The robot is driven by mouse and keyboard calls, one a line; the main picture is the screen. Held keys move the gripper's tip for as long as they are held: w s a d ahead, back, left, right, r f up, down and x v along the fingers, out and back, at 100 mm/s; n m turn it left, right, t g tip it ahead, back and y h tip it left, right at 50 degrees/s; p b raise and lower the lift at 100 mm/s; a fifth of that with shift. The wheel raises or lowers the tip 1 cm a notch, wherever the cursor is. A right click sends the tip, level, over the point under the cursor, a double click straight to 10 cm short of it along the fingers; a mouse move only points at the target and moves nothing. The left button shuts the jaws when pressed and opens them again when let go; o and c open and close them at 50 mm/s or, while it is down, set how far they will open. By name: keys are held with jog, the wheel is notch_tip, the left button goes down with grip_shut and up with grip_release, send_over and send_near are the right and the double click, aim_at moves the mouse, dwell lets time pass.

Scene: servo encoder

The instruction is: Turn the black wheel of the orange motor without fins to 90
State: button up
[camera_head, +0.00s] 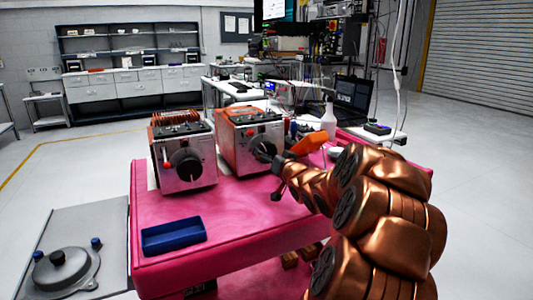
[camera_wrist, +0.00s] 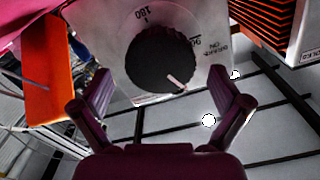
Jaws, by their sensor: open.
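The orange motor without fins (camera_head: 240,130) stands on the pink table, its pale front plate facing me. Its black wheel (camera_wrist: 160,60) fills the upper middle of the wrist view, with a pale pointer line (camera_wrist: 178,84) towards the lower right of that picture. Printed dial marks show above and right of the wheel; one on the right (camera_wrist: 196,41) looks like 90. My gripper (camera_wrist: 160,88) is open, its dark fingers spread below and either side of the wheel, not closed on it. In the head view my gripper (camera_head: 272,165) is at the wheel and partly hides it.
A finned orange motor (camera_head: 183,150) stands close on the left; its fins also show in the wrist view (camera_wrist: 268,25). A blue tray (camera_head: 173,236) lies in front. An orange object (camera_head: 308,143) and a white bottle (camera_head: 329,118) are to the right.

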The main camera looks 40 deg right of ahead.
jog(key=shift+x, duration=1.45)
jog(key=shift+r, duration=0.1)
jog(key=shift+c, duration=0.3)
jog(key=c, duration=1.1)
jog(key=shift+n, duration=0.4)
jog(key=n+b, duration=0.2)
jog(key=n, duration=0.3)
jog(key=shift+a+n+b, duration=0.15)
jog(key=shift+n+b, duration=0.15)
jog(key=shift+b, duration=0.05)
jog(key=n+b, duration=0.2)
jog(key=n, duration=0.2)
jog(key=shift+w+a+n+b, duration=0.1)
jog(key=shift+n+b, duration=0.3)
jog(key=shift+n, duration=0.8)
